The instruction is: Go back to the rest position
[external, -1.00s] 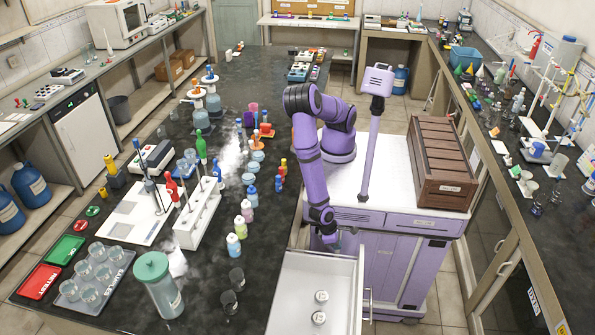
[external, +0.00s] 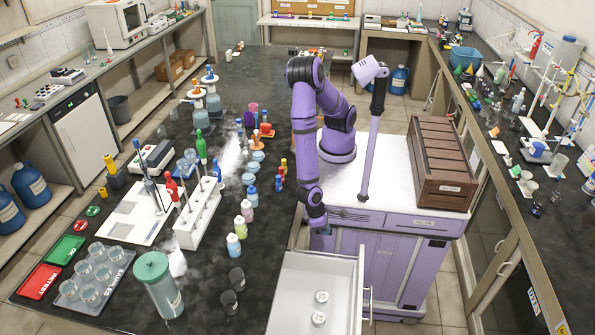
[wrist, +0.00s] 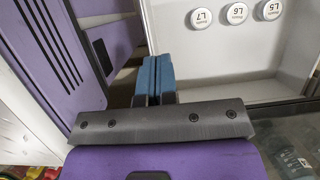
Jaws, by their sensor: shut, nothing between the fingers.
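My gripper (external: 322,230) hangs at the end of my purple arm, just behind the open white drawer (external: 287,292) and in front of my purple base. In the wrist view its blue fingers (wrist: 153,80) are pressed together with nothing between them. The drawer also shows in the wrist view (wrist: 215,60), beyond and to the right of the fingertips. White round lids marked L7 (wrist: 201,18), L6 (wrist: 236,13) and L5 (wrist: 270,9) sit inside it. The gripper does not appear to touch the drawer, though the exact gap is hard to judge.
The dark bench to the left holds a white tube rack (external: 200,215), small coloured bottles (external: 234,245), dark cups (external: 229,302) and a large lidded jar (external: 158,285). A brown wooden crate (external: 440,165) sits on my base's top. Open air lies above the drawer.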

